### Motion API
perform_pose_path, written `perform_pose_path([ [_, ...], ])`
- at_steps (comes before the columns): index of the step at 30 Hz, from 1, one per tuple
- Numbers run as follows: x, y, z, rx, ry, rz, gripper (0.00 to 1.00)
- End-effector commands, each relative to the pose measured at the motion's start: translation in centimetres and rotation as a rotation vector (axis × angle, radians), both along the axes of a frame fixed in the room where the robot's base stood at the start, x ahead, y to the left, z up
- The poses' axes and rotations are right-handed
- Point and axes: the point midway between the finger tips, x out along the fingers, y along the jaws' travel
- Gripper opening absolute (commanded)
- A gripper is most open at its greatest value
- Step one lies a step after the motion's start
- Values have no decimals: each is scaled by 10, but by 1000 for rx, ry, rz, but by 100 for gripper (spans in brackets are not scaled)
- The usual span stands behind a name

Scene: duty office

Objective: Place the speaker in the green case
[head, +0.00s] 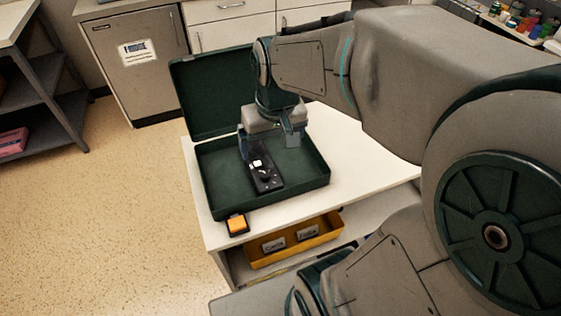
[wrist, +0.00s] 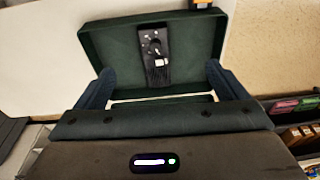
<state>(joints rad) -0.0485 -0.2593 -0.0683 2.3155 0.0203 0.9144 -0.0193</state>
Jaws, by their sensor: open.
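The green case (head: 310,184) stands open on the white table, its lid (head: 210,95) raised at the back. A long black device with a knob and a white patch, which I take to be the speaker (head: 268,184), lies inside the case, on its floor as far as I can tell. It also shows in the wrist view (wrist: 156,70). My gripper (head: 268,145) is open above the case. Its two fingers are spread wide on either side of the speaker, apart from it, in the wrist view (wrist: 160,75).
A small orange-topped black object (head: 237,225) sits at the table's front left edge. A yellow bin (head: 292,241) is on the shelf below. The white tabletop (head: 365,165) right of the case is clear. A fridge (head: 135,65) and a grey shelf unit (head: 45,75) stand behind.

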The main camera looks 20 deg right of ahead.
Motion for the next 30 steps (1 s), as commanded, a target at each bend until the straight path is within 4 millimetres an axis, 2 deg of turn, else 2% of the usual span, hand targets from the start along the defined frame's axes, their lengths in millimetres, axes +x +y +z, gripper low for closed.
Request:
perform_pose_path([
  [1, -16, 1, 2, -4, -21, 0, 93],
  [3, -33, 2, 2, -12, -42, -1, 93],
  [9, -63, 3, -2, -29, -76, -4, 93],
  [13, -68, 3, -4, -33, -81, -5, 93],
  [30, -68, 3, -4, -32, -81, -6, 93],
])
